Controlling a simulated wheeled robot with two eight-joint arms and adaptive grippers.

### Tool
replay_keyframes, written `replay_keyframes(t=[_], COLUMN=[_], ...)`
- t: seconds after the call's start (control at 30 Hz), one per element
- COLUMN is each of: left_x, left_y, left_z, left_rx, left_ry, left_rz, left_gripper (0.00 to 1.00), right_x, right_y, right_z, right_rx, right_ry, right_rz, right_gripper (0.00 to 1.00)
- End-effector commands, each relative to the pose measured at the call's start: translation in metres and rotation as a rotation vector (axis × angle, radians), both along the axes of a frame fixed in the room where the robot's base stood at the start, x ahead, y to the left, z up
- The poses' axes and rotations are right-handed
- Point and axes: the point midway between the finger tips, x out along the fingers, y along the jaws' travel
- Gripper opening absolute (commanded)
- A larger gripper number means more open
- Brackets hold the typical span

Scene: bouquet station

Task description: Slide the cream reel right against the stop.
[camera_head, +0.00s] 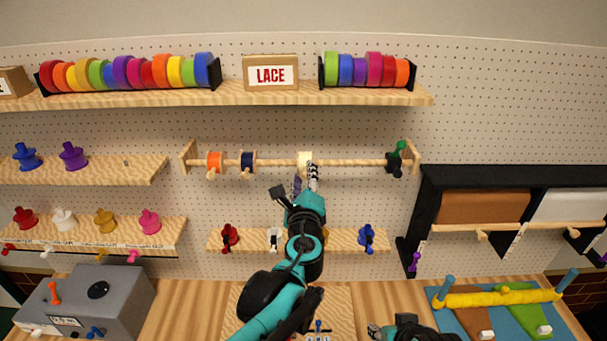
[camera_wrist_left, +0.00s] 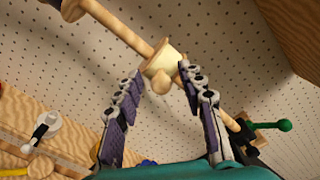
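The cream reel (camera_head: 305,158) sits on the wooden rod in the middle of the upper rail, with a clear gap of rod on both sides. In the left wrist view the cream reel (camera_wrist_left: 158,62) shows with its round knob facing me. My left gripper (camera_head: 306,172) is at the reel from below. Its fingers (camera_wrist_left: 160,72) are apart, one tip on each side of the reel; firm contact does not show. The black stop with a green handle (camera_head: 395,162) is on the rod's right end; it also shows in the wrist view (camera_wrist_left: 262,127). My right gripper is barely in view at the bottom edge.
An orange reel (camera_head: 214,163) and a navy reel (camera_head: 248,163) are on the rod's left part. A lower shelf (camera_head: 300,241) with several spools lies behind my left arm. A black rack (camera_head: 428,210) stands right of the rod.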

Motion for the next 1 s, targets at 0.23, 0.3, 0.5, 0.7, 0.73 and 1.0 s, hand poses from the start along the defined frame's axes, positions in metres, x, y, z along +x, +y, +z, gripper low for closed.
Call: replay_keyframes(t=[0.23, 0.3, 0.5, 0.7, 0.73, 1.0], left_x=[0.005, 0.005, 0.005, 0.005, 0.005, 0.005], left_y=[0.0, 0.0, 0.0, 0.0, -0.001, -0.035], left_z=[0.0, 0.0, 0.0, 0.0, 0.0, -0.002], left_rx=[-0.001, -0.001, -0.001, -0.001, -0.001, -0.001], left_ry=[0.001, 0.001, 0.001, 0.0, 0.0, 0.001], left_rz=[0.001, 0.001, 0.001, 0.0, 0.0, -0.004], left_gripper=[0.4, 0.4, 0.0, 0.0, 0.0, 0.0], right_x=[0.0, 0.0, 0.0, 0.0, 0.0, 0.0], right_y=[0.0, 0.0, 0.0, 0.0, 0.0, 0.0], right_z=[0.001, 0.001, 0.001, 0.001, 0.0, -0.007], right_rx=[0.0, 0.0, 0.0, 0.0, 0.0, 0.0], right_ry=[0.0, 0.0, 0.0, 0.0, 0.0, 0.0], right_rz=[0.0, 0.0, 0.0, 0.0, 0.0, 0.0], right_gripper=[0.4, 0.4, 0.4, 0.4, 0.4, 0.4])
